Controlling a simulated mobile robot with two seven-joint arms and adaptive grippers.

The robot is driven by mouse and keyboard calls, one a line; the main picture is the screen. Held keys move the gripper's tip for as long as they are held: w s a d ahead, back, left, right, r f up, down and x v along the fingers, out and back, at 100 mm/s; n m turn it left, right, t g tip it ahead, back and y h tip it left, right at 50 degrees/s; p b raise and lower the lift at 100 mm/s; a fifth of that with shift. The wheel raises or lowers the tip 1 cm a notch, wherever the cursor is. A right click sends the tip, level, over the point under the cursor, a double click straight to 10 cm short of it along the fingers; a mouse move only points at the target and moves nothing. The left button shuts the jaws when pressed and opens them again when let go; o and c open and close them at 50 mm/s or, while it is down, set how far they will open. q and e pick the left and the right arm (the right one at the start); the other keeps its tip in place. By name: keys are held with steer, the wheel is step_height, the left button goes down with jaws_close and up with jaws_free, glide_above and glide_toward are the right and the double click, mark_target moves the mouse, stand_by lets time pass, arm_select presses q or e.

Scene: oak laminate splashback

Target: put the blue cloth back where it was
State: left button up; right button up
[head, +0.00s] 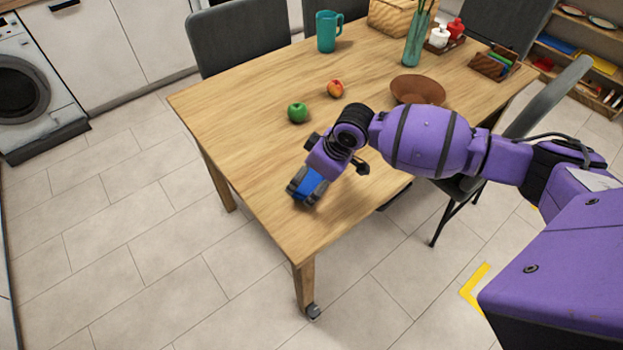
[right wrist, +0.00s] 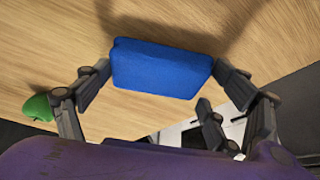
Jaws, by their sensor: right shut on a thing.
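The blue cloth (head: 312,184) is a folded, block-like bundle over the near left part of the wooden table (head: 240,110). My right gripper (head: 306,191) is shut on it, with a finger on each side. In the right wrist view the cloth (right wrist: 160,70) sits between the two fingertips of the right gripper (right wrist: 164,84), with wood grain behind it. I cannot tell whether the cloth touches the tabletop. My left gripper is not in view.
A green apple (head: 297,112), a red-yellow fruit (head: 336,88) and a brown bowl (head: 417,90) stand beyond the gripper. A teal pitcher (head: 328,31), a vase (head: 415,45) and a wooden box (head: 493,65) are farther back. The table's left part is clear.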

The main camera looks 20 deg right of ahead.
steer(key=shift+f, duration=0.35)
steer(key=shift+f, duration=0.15)
steer(key=o, duration=0.9)
steer(key=shift+r, duration=0.2)
steer(key=shift+p+v, duration=0.6)
steer(key=shift+v, duration=5.4)
